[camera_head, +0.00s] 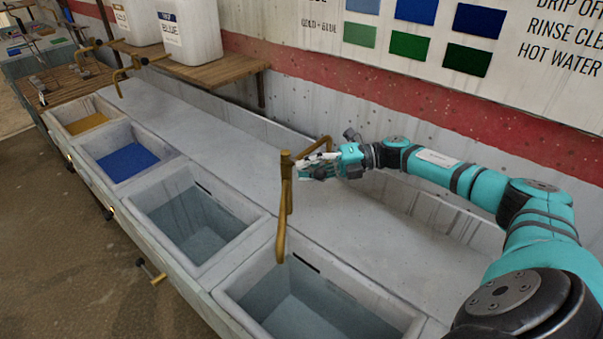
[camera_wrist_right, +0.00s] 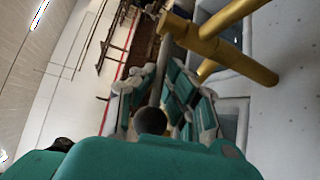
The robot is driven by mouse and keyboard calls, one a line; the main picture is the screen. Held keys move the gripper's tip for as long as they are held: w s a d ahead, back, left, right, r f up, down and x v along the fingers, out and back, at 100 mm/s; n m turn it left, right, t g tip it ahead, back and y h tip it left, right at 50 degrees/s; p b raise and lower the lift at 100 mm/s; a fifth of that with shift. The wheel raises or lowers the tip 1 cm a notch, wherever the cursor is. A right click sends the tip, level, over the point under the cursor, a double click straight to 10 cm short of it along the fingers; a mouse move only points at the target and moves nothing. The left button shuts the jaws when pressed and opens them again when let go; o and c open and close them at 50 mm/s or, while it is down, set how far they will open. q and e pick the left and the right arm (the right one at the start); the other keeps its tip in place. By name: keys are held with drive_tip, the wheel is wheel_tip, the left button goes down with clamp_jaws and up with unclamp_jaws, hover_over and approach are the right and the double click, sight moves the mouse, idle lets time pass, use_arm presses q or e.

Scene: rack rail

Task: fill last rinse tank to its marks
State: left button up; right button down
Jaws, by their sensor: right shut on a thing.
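The last rinse tank (camera_head: 345,318) is the grey basin nearest me in the head view, cut off by the bottom edge. A short dark mark (camera_head: 305,262) shows high on its far wall. Its floor looks blue-grey; I cannot tell the water level. A brass tap (camera_head: 286,185) stands behind it, its spout hanging down over the tank's back left side. No stream shows. My right gripper (camera_head: 318,168) is at the tap's head, shut on the tap lever (camera_wrist_right: 150,120), a grey rod with a dark ball end, which lies between the fingers. My left gripper is out of view.
Another grey tank (camera_head: 192,222), a blue tank (camera_head: 126,160) and a yellow tank (camera_head: 86,123) run off to the left. White containers (camera_head: 190,30) stand on a wooden shelf (camera_head: 215,70). The grey ledge behind is clear.

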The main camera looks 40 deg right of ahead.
drive_tip(key=shift+r, duration=0.2)
drive_tip(key=c, duration=1.8)
unclamp_jaws()
drive_tip(key=shift+d, duration=0.1)
drive_tip(key=o, duration=0.4)
drive_tip(key=shift+f, duration=0.1)
drive_tip(key=v, duration=1.2)
drive_tip(key=shift+f, duration=0.1)
